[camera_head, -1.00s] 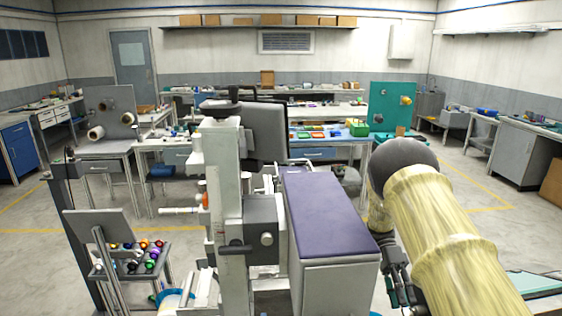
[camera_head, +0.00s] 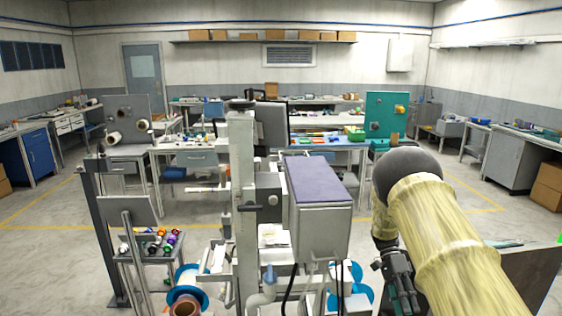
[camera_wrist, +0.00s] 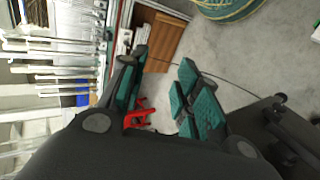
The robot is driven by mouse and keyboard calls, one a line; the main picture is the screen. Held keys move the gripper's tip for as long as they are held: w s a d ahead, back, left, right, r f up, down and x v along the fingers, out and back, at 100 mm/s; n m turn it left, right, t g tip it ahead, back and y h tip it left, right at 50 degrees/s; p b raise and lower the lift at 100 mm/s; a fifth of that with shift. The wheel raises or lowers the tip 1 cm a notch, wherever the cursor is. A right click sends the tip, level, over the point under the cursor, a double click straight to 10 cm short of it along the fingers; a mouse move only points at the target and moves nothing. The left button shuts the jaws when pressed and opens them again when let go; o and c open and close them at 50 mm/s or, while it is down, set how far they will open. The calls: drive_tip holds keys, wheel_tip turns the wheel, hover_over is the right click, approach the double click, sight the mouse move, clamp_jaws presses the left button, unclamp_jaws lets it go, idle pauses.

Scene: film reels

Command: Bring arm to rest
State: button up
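My arm, in a yellowish sleeve with a dark grey rounded joint, is bent at the right of the head view. My gripper (camera_head: 402,293) hangs low below that joint, partly hidden by the arm. In the wrist view my gripper (camera_wrist: 160,92) has its two teal-padded fingers apart, with a gap between them. A red object (camera_wrist: 138,115) shows by the left finger; I cannot tell its distance, and it does not look gripped.
A machine with a purple-topped box (camera_head: 320,180) and grey column (camera_head: 243,190) stands ahead. A rack of colored rolls (camera_head: 150,243) and a blue reel (camera_head: 187,290) are at left. Right of my arm is a table-like edge (camera_head: 530,275). Open floor (camera_head: 460,180) lies farther right.

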drive_tip(key=s+a+f+n+t, duration=0.1)
drive_tip(key=s+f+n, duration=0.1)
drive_tip(key=s+f, duration=0.45)
drive_tip(key=s+f+n+t, duration=0.2)
drive_tip(key=s+f+n, duration=0.1)
drive_tip(key=f, duration=0.7)
drive_tip(key=s+a+f+n+t, duration=0.1)
drive_tip(key=s+f+n, duration=0.1)
drive_tip(key=s+f, duration=0.45)
drive_tip(key=s+a+f+n+t+b, duration=0.1)
drive_tip(key=s+a+f+n+t, duration=0.35)
drive_tip(key=s+f, duration=0.55)
drive_tip(key=s+a+r+n+t, duration=0.1)
drive_tip(key=s+a+r+n, duration=0.1)
drive_tip(key=s, duration=0.4)
drive_tip(key=s+a+r+n+t+y+b, duration=0.1)
drive_tip(key=s+a+r+n+t, duration=0.1)
drive_tip(key=s, duration=0.4)
drive_tip(key=shift+a+r+n, duration=0.35)
drive_tip(key=shift+a+r, duration=0.2)
drive_tip(key=shift+a, duration=0.45)
